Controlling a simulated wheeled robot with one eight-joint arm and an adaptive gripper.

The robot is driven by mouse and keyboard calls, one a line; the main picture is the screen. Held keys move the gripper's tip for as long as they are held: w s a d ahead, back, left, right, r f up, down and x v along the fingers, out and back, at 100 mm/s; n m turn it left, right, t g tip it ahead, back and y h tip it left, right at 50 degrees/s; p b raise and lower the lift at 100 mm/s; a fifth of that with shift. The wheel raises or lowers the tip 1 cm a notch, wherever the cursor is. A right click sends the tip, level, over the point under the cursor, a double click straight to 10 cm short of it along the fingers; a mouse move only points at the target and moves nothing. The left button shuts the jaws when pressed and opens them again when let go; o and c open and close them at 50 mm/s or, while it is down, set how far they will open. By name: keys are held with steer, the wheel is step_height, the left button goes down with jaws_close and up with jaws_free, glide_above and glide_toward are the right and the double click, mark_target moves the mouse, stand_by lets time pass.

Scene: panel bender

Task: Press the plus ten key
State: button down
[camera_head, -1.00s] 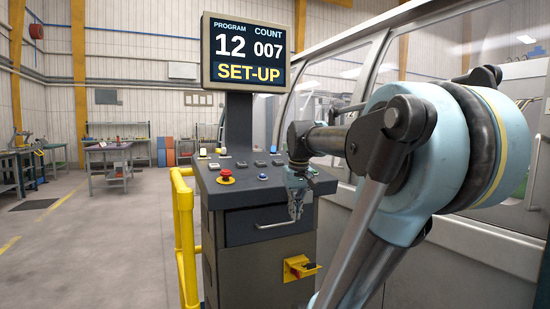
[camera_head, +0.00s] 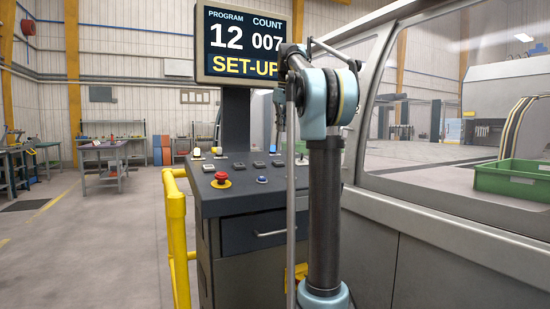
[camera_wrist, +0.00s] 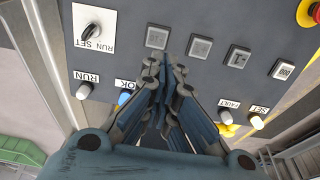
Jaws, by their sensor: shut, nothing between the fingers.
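A row of square grey keys crosses the sloped console panel (camera_head: 225,178). In the wrist view the key labels are small and upside down. The leftmost key (camera_wrist: 157,37) seems to be the plus ten key, but I cannot read it surely. My gripper (camera_wrist: 168,66) is shut and empty, with its fingertips just below that key in the picture; I cannot tell the gap. In the head view my gripper (camera_head: 281,140) hangs over the panel's back right part, and my arm hides some of the panel. The display (camera_head: 240,45) reads PROGRAM 12, COUNT 007, SET-UP.
A red emergency stop (camera_head: 221,178) is on the panel's left. A yellow rail (camera_head: 176,230) stands left of the console. A green crate (camera_head: 512,180) is at right.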

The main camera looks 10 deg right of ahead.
mark_target(278, 163)
steer(key=shift+w+d+r, duration=0.15)
steer(key=shift+w+r, duration=0.2)
steer(key=shift+w, duration=0.4)
steer(key=x, duration=1.4)
steer(key=shift+f, duration=0.1)
